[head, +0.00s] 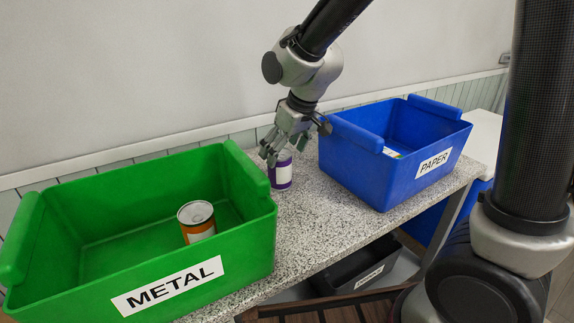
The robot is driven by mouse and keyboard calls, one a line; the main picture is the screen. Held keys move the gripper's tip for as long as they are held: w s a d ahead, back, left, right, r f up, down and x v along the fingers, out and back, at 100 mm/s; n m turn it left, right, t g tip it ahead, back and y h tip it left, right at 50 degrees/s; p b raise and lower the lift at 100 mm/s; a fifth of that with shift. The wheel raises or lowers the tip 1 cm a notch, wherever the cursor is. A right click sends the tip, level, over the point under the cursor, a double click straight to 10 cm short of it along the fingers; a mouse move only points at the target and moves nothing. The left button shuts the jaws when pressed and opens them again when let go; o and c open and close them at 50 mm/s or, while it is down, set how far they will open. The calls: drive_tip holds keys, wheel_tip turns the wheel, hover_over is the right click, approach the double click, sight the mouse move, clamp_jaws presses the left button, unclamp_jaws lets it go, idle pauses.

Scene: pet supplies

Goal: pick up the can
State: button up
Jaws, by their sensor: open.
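A purple can with a pale label (281,172) stands upright on the speckled counter between the two bins. My gripper (271,158) is open and points down at the can's upper left part, overlapping it in the picture. I cannot tell whether the fingers are around the can or in front of it. The can's upper part is partly hidden by the gripper. A second can, orange with a silver top (197,221), stands inside the green bin labelled METAL (243,244).
A blue bin labelled PAPER (402,181) stands close to the right of the purple can, with something pale inside. A dark bin (345,292) sits below the counter. The speckled counter (318,229) is clear in front of the can. A wall rises behind.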

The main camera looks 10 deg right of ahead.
sight(277, 169)
drive_tip(key=x, duration=0.7)
drive_tip(key=shift+d+f, duration=0.1)
drive_tip(key=shift+f, duration=0.3)
drive_tip(key=c, duration=0.9)
drive_tip(key=shift+c, duration=0.2)
